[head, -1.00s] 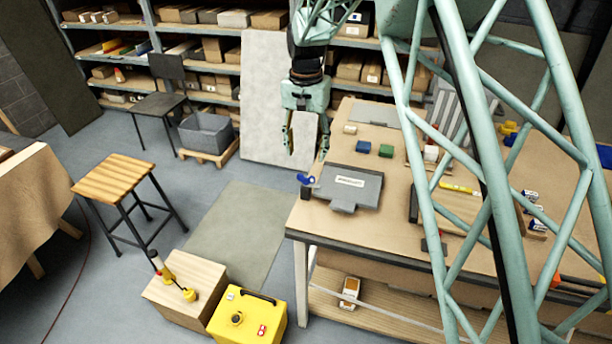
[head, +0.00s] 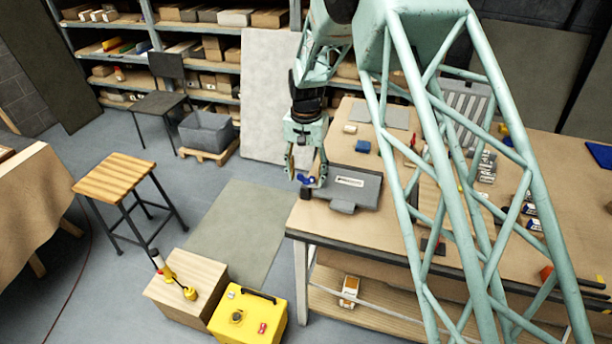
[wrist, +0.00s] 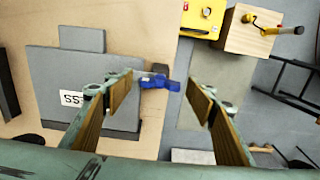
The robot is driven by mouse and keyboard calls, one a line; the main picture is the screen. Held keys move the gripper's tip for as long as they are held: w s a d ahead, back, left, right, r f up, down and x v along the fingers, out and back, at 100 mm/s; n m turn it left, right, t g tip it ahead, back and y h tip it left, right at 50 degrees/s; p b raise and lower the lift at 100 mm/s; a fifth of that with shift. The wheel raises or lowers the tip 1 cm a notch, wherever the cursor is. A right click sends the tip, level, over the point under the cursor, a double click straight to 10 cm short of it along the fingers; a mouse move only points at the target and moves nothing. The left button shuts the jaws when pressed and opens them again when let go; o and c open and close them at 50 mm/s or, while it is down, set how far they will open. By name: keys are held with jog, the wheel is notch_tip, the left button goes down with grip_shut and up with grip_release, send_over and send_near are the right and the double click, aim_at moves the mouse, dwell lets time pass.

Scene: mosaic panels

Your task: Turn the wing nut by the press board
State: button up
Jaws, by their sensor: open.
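The blue wing nut (wrist: 160,82) sits at the edge of the workbench, beside the grey press board (wrist: 60,85) with its white label. In the head view the wing nut (head: 306,179) is just left of the press board (head: 355,186). My gripper (head: 305,172) points down over the wing nut, with its fingers around it in the head view. In the wrist view my gripper (wrist: 165,98) is open, its wood-toned pads wide apart, and the wing nut shows between and beyond them. I cannot tell whether either finger touches it.
On the floor stand a yellow case (head: 250,318), a wooden box (head: 186,285) and a stool (head: 116,177).

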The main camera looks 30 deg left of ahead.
jog(key=shift+f, duration=0.1)
jog(key=c, duration=0.8)
jog(key=shift+c, duration=0.2)
jog(key=shift+n+b, duration=0.4)
jog(key=shift+n, duration=0.1)
jog(key=shift+f+n+b, duration=0.1)
jog(key=shift+n+b, duration=0.65)
jog(key=shift+n, duration=0.45)
jog(key=n+b, duration=0.2)
jog(key=n, duration=0.2)
jog(key=n+b, duration=0.1)
jog(key=n, duration=0.4)
jog(key=shift+n, duration=0.4)
jog(key=shift+n+b, duration=0.65)
jog(key=shift+n, duration=1.65)
